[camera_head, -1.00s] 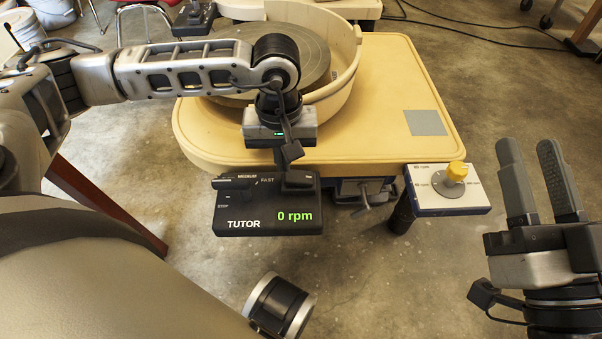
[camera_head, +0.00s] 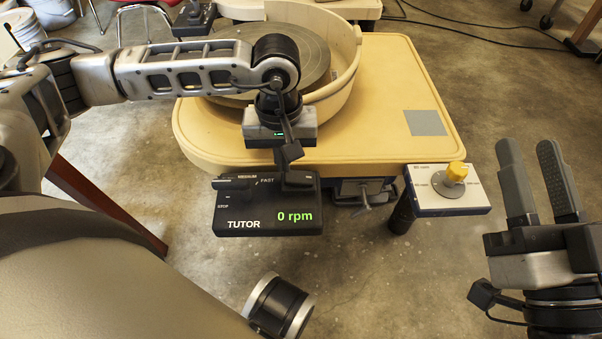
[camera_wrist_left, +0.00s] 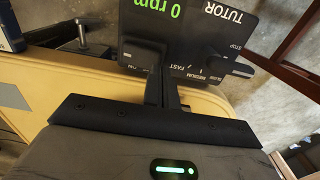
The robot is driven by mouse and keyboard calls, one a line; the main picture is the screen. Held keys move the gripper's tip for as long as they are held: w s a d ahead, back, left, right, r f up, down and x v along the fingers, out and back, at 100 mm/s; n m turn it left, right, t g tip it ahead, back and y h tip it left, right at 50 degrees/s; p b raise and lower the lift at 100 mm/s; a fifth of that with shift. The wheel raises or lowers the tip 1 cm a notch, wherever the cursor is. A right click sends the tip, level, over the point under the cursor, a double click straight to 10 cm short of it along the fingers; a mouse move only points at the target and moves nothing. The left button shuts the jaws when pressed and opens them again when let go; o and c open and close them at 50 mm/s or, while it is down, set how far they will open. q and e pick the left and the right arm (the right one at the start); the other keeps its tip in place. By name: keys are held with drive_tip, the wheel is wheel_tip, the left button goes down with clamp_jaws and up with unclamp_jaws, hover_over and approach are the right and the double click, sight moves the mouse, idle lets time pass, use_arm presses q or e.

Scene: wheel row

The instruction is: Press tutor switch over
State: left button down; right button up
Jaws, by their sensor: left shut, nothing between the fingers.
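The black tutor box (camera_head: 255,219) hangs at the front edge of the cream wheel table. Its green display reads 0 rpm. STOP, MEDIUM and FAST are marked on its top. A black lever (camera_head: 233,183) lies at the left of the top; in the left wrist view the lever (camera_wrist_left: 232,66) is right of the fingers. My left gripper (camera_head: 298,183) is shut and empty, pointing down over the box's right rear part. The left wrist view shows its fingers (camera_wrist_left: 148,52) over the box; contact cannot be told. My right gripper (camera_head: 528,150) is open and empty at the right.
The cream table (camera_head: 370,110) carries a round basin (camera_head: 343,83) with a grey wheel head (camera_head: 318,62).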

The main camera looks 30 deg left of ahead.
sight(284, 177)
use_arm(q)
drive_tip(key=shift+f, duration=0.2)
idle(0.5)
drive_tip(key=shift+f+b, duration=1.4)
drive_tip(key=shift+r, duration=0.1)
drive_tip(key=shift+s+a+r+b, duration=0.1)
drive_tip(key=shift+s+a, duration=0.45)
drive_tip(key=shift+a, duration=0.3)
drive_tip(key=shift+s+a+r+b, duration=0.1)
drive_tip(key=shift+s+a, duration=0.4)
drive_tip(key=shift+a, duration=0.35)
drive_tip(key=shift+s+a+r+b, duration=0.1)
drive_tip(key=shift+s+a, duration=0.45)
drive_tip(key=shift+a, duration=0.3)
wheel_tip(284, 177, up, 9)
drive_tip(key=p, duration=0.6)
drive_tip(key=shift+f, duration=0.2)
